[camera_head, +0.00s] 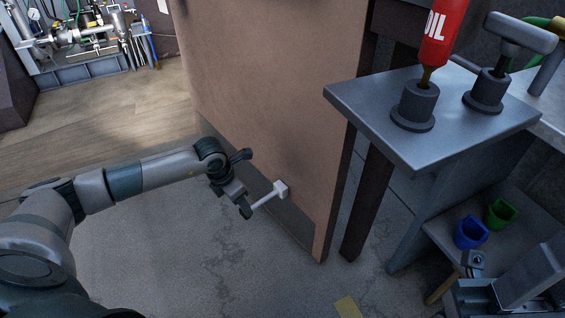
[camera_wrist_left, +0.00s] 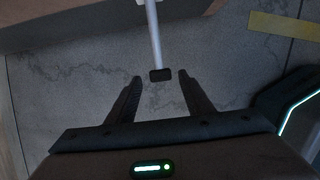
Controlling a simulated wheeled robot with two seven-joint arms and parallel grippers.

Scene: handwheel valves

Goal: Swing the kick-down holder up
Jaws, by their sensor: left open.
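The kick-down holder (camera_head: 268,196) is a white bracket low on a brown door (camera_head: 262,110), with a thin pale rod. The rod sticks out from the door down to the left, slightly tilted, toward my left gripper (camera_head: 244,203). In the left wrist view the rod (camera_wrist_left: 154,38) comes down from the top edge and ends in a black tip. That tip shows between the open fingertips of my left gripper (camera_wrist_left: 161,80), with a gap on each side. Whether it is level with them in depth I cannot tell.
A grey metal table (camera_head: 430,115) stands right of the door, with a red oil bottle (camera_head: 442,35) and a T-handle (camera_head: 510,40). A lower shelf holds a blue cup (camera_head: 471,232) and a green cup (camera_head: 501,213). The floor before the door is clear except for a yellow patch (camera_head: 348,307).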

